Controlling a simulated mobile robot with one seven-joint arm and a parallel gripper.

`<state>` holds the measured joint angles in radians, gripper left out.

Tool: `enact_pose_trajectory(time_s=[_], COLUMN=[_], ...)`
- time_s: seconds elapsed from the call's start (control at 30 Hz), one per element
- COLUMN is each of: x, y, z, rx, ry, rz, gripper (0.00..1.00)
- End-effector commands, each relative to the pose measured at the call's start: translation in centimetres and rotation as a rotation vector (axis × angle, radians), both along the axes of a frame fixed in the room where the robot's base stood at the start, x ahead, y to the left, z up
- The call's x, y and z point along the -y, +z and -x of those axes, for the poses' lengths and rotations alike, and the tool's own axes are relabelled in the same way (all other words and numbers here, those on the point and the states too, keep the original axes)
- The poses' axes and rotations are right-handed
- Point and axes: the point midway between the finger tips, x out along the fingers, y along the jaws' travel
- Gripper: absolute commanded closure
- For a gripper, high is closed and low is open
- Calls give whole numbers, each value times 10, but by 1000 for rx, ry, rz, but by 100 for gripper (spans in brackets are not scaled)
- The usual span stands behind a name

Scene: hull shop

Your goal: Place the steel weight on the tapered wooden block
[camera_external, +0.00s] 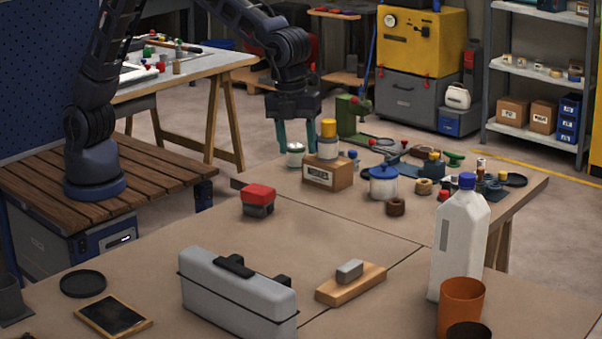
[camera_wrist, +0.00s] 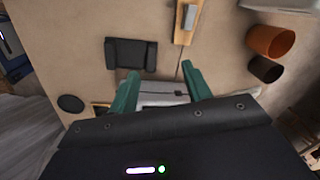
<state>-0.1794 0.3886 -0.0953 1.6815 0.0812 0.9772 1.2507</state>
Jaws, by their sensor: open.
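The steel weight (camera_external: 349,271) is a small grey block with rounded edges. It rests on top of a light wooden block (camera_external: 329,296), which looks like the tapered wooden block, on the front half of the table. In the wrist view the weight (camera_wrist: 190,17) and the wooden block (camera_wrist: 182,37) show at the top, beyond my fingertips. My gripper (camera_external: 297,145) has two green fingers spread apart with nothing between them. It hangs at the back of the table, well away from the weight. The fingers (camera_wrist: 160,68) also show in the wrist view.
A grey toolbox (camera_external: 225,290) stands left of the wooden block. A white jug (camera_external: 456,245) and an orange cup (camera_external: 460,302) stand to the right. A red-topped dark item (camera_external: 258,199), a labelled box (camera_external: 323,177) and a blue-lidded pot (camera_external: 383,185) stand farther back.

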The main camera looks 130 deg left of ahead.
Motion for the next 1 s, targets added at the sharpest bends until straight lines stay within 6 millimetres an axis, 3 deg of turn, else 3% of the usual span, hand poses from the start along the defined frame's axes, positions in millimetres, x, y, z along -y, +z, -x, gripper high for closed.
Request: enact_pose_trajectory(time_s=[0.03, 0.2, 0.5, 0.73, 1.0], x=[5, 19, 40, 53, 65], y=[15, 52, 102, 125, 136], z=[14, 60, 149, 219, 303], rx=[13, 48, 114, 162, 214], ry=[30, 150, 364, 526, 719], rz=[-1, 7, 37, 72, 132], gripper=[51, 51, 51, 51, 51])
